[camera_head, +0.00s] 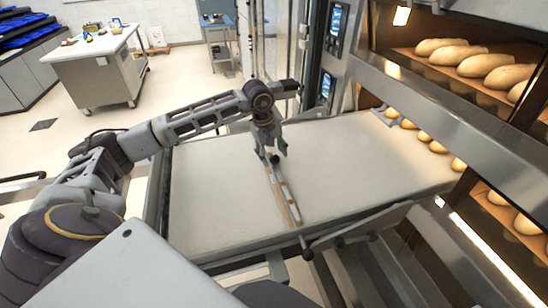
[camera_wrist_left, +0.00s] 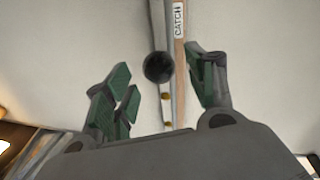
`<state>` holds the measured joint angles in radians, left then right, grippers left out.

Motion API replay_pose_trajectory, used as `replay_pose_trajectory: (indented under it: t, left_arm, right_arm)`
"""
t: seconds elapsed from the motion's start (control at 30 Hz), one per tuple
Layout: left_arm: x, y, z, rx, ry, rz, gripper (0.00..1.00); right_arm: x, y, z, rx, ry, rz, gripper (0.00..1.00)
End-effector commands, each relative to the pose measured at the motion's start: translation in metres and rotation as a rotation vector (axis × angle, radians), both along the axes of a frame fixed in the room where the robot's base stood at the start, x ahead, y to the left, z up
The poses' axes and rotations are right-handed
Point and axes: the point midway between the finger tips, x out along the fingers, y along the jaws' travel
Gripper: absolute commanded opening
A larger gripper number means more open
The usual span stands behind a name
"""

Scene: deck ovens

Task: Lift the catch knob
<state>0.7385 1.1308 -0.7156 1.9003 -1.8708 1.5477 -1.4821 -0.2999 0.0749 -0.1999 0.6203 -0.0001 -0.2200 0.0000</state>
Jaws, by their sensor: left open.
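The catch knob (camera_wrist_left: 158,67) is a round black knob on a narrow metal-and-wood bar (camera_head: 281,189). A white label reading "CATCH" (camera_wrist_left: 179,20) is on the bar just beyond the knob in the left wrist view. My left gripper (camera_head: 270,152) points down over the far end of the bar. In the left wrist view its two green-padded fingers (camera_wrist_left: 160,88) stand apart on either side of the knob, with a gap on both sides. It is open and holds nothing. In the head view the knob is small and partly hidden by the fingers. My right gripper does not show.
The bar lies across a pale loader surface (camera_head: 370,160) that reaches into the deck oven. Loaves (camera_head: 487,65) lie on the oven decks at right. A steel oven front (camera_head: 440,105) stands close by. A worktable (camera_head: 95,62) is at the far left.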

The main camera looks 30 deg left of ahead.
Motion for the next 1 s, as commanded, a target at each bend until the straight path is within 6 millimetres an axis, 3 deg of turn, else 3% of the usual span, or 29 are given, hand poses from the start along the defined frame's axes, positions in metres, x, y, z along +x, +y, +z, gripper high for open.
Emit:
replay_pose_trajectory:
  t: [0.3, 0.7, 1.0]
  left_arm:
    - [0.005, -0.003, -0.027, 0.000, 0.000, 0.001, 0.56]
    - [0.006, -0.003, -0.031, 0.000, -0.001, 0.000, 0.55]
    - [0.006, -0.003, -0.031, 0.000, -0.001, 0.000, 0.16]
  right_arm:
    - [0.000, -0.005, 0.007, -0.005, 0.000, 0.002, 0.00]
    - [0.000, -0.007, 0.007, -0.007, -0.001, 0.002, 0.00]
    - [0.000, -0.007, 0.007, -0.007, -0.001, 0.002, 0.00]
